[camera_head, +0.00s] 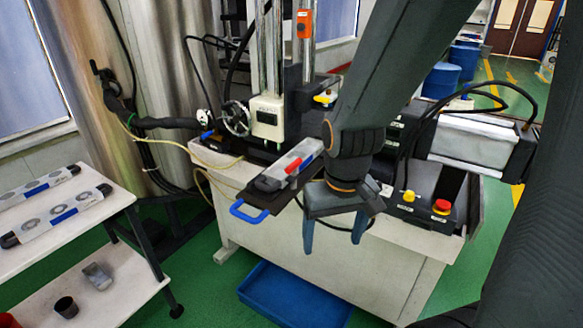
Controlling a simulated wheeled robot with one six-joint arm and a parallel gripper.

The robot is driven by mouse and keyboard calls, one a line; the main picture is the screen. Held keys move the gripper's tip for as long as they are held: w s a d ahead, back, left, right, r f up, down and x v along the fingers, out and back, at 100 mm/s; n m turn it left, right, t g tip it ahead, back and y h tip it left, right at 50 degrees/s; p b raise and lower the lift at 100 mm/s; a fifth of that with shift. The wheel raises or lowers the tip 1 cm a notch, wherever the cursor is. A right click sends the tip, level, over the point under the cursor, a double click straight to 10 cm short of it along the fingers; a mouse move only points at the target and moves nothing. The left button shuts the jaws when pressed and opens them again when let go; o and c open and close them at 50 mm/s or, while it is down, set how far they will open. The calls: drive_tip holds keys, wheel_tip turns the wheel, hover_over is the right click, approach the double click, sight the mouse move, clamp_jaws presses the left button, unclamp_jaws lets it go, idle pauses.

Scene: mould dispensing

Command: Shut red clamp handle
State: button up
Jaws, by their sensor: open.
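The red clamp handle (293,166) lies on top of a grey and white mould (275,177), which sits on the machine's front edge. My gripper (334,235) is open and empty, with its two blue-grey fingers pointing down. In the picture it is below and to the right of the red handle and appears apart from it. The depth between them is hard to judge. Part of the mould's right end is close behind my arm.
A blue U-shaped handle (248,213) juts out at the mould's left. A control box with yellow and red buttons (441,206) is right of my gripper. A blue tray (290,298) lies on the floor. A white shelf (130,195) with similar moulds stands at left.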

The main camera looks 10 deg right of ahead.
drive_tip(key=c, duration=0.3)
drive_tip(key=shift+w+d+r, duration=0.1)
drive_tip(key=shift+w+r, duration=0.2)
drive_tip(key=shift+w, duration=0.05)
drive_tip(key=c, duration=0.4)
drive_tip(key=w+r+n, duration=0.1)
drive_tip(key=w+r, duration=0.1)
drive_tip(key=w+d+r+n, duration=0.1)
drive_tip(key=w+r, duration=0.1)
drive_tip(key=r, duration=0.1)
drive_tip(key=w+r+n, duration=0.1)
drive_tip(key=w+r, duration=0.1)
drive_tip(key=shift+w+d+r+n+t+y, duration=0.2)
drive_tip(key=shift+w+n+t+y, duration=0.1)
drive_tip(key=shift+n+y, duration=0.1)
clamp_jaws()
drive_tip(key=w+r+n+y, duration=0.1)
drive_tip(key=w+r+n, duration=0.4)
drive_tip(key=r, duration=0.6)
drive_tip(key=shift+d+t+y+b, duration=0.3)
drive_tip(key=shift+d+t+b, duration=0.05)
drive_tip(key=shift+t+b, duration=0.05)
